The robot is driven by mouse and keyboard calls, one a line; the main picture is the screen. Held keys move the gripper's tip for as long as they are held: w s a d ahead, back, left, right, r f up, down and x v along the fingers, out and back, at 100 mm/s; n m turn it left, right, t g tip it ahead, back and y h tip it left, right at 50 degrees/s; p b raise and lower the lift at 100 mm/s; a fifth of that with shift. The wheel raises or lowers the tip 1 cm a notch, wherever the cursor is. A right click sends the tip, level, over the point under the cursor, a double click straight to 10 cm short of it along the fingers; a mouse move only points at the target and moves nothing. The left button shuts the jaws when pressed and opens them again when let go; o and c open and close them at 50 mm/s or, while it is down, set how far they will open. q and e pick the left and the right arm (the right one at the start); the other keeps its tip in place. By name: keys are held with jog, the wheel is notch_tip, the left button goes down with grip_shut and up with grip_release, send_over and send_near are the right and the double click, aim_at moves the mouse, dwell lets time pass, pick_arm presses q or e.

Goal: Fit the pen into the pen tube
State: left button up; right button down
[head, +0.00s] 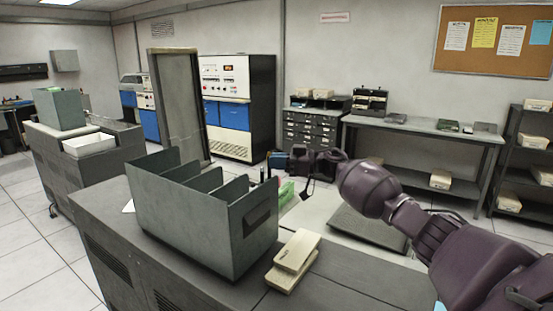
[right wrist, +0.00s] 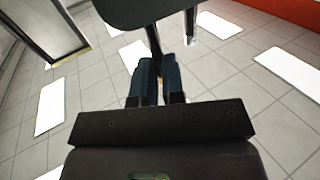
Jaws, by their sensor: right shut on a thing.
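My right gripper (head: 272,160) reaches in from the right and hangs past the far right end of the grey divided bin. In the right wrist view, its two blue fingers (right wrist: 159,82) are close together. They are shut on a thin dark thing, likely the pen (right wrist: 153,42), which sticks out beyond the fingertips. I cannot clearly make out the pen in the head view. I cannot identify the pen tube for certain; a small dark cylinder with a pale end (right wrist: 190,40) shows just beyond the fingers. My left gripper is not in view.
The grey divided bin (head: 195,225) stands on the dark cabinet top (head: 335,285). Stacked cream card blocks (head: 295,255) lie to its right, and a green thing (head: 287,191) shows behind it. A tall grey panel (head: 180,110) stands farther back.

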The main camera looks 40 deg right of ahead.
jog(key=shift+f, duration=1)
jog(key=shift+f, duration=0.1)
jog(key=c, duration=1.1)
grip_release()
jog(key=shift+c, duration=0.2)
jog(key=b+v, duration=0.2)
jog(key=v, duration=0.8)
jog(key=shift+s+d, duration=0.25)
jog(key=shift+s, duration=0.1)
